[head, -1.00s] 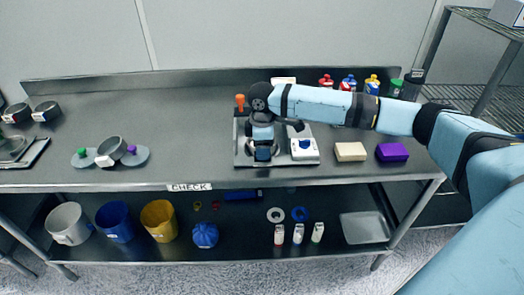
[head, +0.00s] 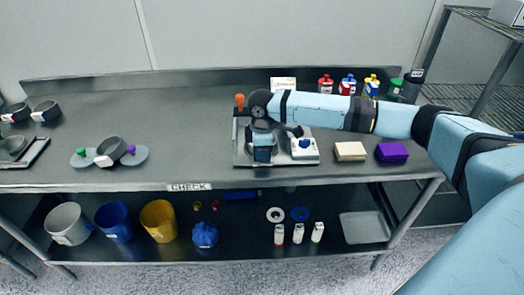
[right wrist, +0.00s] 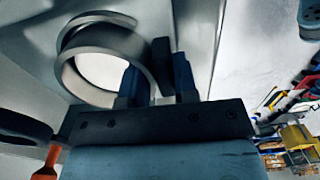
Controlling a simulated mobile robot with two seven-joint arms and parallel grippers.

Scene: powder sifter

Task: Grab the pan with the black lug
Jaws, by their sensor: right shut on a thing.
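My right gripper (head: 263,155) is over the grey tray (head: 240,158) in the middle of the table, seen from above in the head view. In the right wrist view its two blue fingers (right wrist: 160,85) are closed on a black lug (right wrist: 162,62). The lug joins a grey ring-shaped pan (right wrist: 68,75), which stands out to the left of the fingers. In the head view my gripper and arm hide this pan. My left gripper is in neither current view.
An orange knob (head: 239,100) rises at the tray's back left. A white device (head: 304,149) with a blue knob sits on its right. Cream (head: 350,151) and purple (head: 392,152) blocks lie to the right. Another pan (head: 110,147) is left, with free table between.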

